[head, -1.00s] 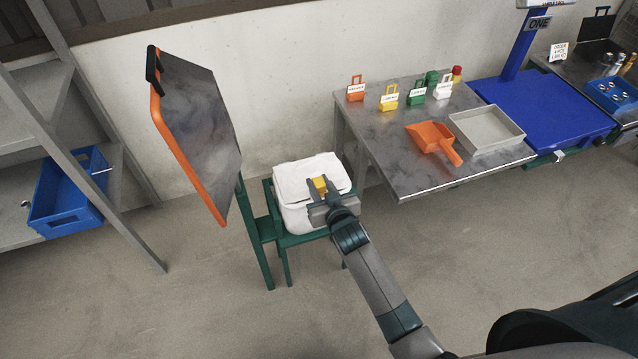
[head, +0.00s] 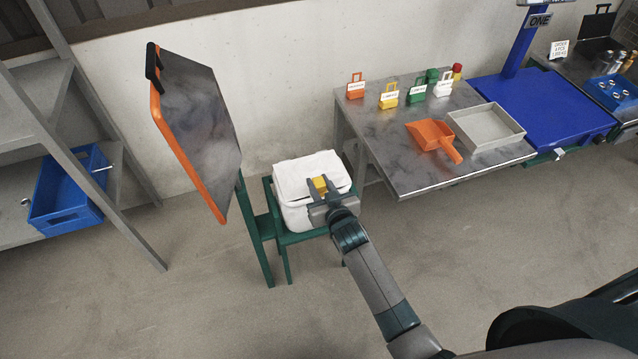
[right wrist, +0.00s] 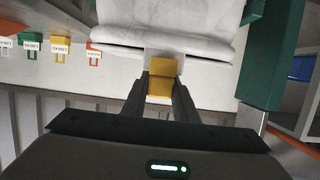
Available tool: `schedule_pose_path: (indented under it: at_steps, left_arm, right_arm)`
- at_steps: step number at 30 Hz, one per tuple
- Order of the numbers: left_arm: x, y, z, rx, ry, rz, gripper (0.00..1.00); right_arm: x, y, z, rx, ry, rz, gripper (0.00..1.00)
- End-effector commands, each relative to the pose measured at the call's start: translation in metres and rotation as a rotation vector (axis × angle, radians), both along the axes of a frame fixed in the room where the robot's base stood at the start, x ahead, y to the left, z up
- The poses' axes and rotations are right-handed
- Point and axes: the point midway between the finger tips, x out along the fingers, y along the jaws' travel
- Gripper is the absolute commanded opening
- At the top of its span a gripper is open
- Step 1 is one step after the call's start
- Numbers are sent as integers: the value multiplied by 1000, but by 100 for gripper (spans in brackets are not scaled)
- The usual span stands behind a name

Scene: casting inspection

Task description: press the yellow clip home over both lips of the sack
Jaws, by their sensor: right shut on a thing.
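The white sack (head: 312,178) sits on a green stand (head: 268,232). My right gripper (head: 320,189) is at the sack's near upper side. It is shut on the yellow clip (head: 320,184). In the right wrist view the clip (right wrist: 162,78) sits between the two fingers of the gripper (right wrist: 160,92), at the edge of the sack (right wrist: 170,30). A dark line runs along the sack's edge on both sides of the clip. I cannot tell whether the clip is over both lips. My left gripper is not in view.
An orange-edged dark panel (head: 198,130) stands just left of the sack. The steel table (head: 400,165) to the right carries an orange scoop (head: 434,136), a grey tray (head: 487,127) and several small tagged clips. A shelf with a blue crate (head: 70,190) is at the left.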

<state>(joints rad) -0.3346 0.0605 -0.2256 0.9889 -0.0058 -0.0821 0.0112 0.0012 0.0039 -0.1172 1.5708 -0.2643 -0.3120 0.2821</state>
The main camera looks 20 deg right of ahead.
Motion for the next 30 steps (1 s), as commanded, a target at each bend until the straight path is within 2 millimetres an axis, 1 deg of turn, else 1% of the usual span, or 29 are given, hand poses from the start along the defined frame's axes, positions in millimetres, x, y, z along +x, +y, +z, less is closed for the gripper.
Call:
schedule_pose_path:
  at_steps: [6,12,13,15,25,30]
  left_arm:
    - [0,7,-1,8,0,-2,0]
    - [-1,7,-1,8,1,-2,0]
    - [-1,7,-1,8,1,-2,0]
    - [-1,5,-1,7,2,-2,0]
    - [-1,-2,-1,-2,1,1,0]
    - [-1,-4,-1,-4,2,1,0]
  right_arm:
    - [0,0,-4,0,0,0,5]
    - [0,0,-5,0,1,0,5]
    - [0,0,-5,0,1,0,33]
    - [0,0,-5,0,1,0,48]
    - [-1,0,-5,0,1,0,48]
    - [-8,0,-3,0,1,0,48]
